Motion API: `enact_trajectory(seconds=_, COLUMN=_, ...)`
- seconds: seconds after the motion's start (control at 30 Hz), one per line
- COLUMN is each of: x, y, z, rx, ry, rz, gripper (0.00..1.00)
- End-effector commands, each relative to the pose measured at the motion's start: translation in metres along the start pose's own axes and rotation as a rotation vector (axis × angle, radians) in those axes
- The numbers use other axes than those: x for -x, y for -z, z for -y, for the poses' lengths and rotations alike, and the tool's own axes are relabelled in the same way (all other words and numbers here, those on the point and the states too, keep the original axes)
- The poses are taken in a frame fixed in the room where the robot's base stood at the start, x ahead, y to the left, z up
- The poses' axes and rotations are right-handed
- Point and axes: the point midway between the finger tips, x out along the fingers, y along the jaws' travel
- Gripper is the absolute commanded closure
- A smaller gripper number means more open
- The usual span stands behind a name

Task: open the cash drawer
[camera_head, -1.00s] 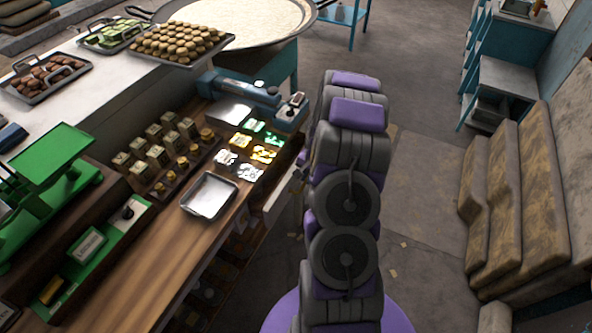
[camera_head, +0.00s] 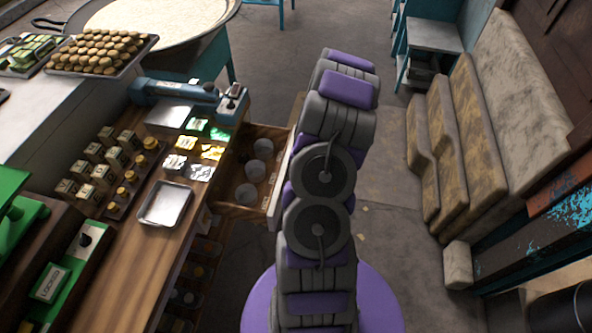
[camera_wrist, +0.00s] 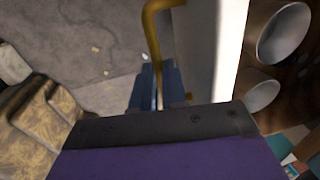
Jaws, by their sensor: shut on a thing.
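The wooden cash drawer (camera_head: 268,131) is pulled out from under the counter in the head view. Several round cups show inside it. Its pale front panel (camera_head: 277,196) stands beside my arm, which covers part of it. In the wrist view, the drawer front (camera_wrist: 224,55) runs up the right of centre, with a brass handle (camera_wrist: 152,35) on its outer side. My gripper (camera_wrist: 157,88) has blue fingers shut on this handle. In the head view, my arm hides the gripper and handle.
The wooden counter (camera_head: 137,247) holds a metal tray (camera_head: 165,204), small boxes, shiny packets and a blue device (camera_head: 180,92). Stacked cushioned benches (camera_head: 455,150) stand on the right. Bare floor lies between the drawer and benches.

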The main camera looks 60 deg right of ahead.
Motion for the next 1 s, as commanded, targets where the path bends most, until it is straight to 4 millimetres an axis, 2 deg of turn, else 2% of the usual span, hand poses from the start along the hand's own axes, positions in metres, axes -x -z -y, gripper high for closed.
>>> enact_trajectory(seconds=0.2, x=0.000, y=0.001, z=0.000, rx=0.000, ry=0.000, rz=-0.003, gripper=1.00)
enact_trajectory(seconds=0.23, x=0.000, y=0.001, z=0.000, rx=0.000, ry=0.001, rz=-0.003, gripper=0.86)
enact_trajectory(seconds=0.5, x=0.000, y=0.001, z=0.000, rx=-0.001, ry=0.000, rz=-0.001, gripper=0.62)
enact_trajectory(seconds=0.77, x=0.002, y=0.001, z=0.001, rx=-0.001, ry=0.001, rz=-0.001, gripper=0.62)
enact_trajectory(seconds=0.87, x=0.009, y=0.001, z=0.001, rx=-0.001, ry=0.001, rz=-0.002, gripper=0.62)
enact_trajectory(seconds=1.0, x=0.033, y=0.001, z=0.001, rx=-0.001, ry=0.001, rz=-0.004, gripper=0.62)
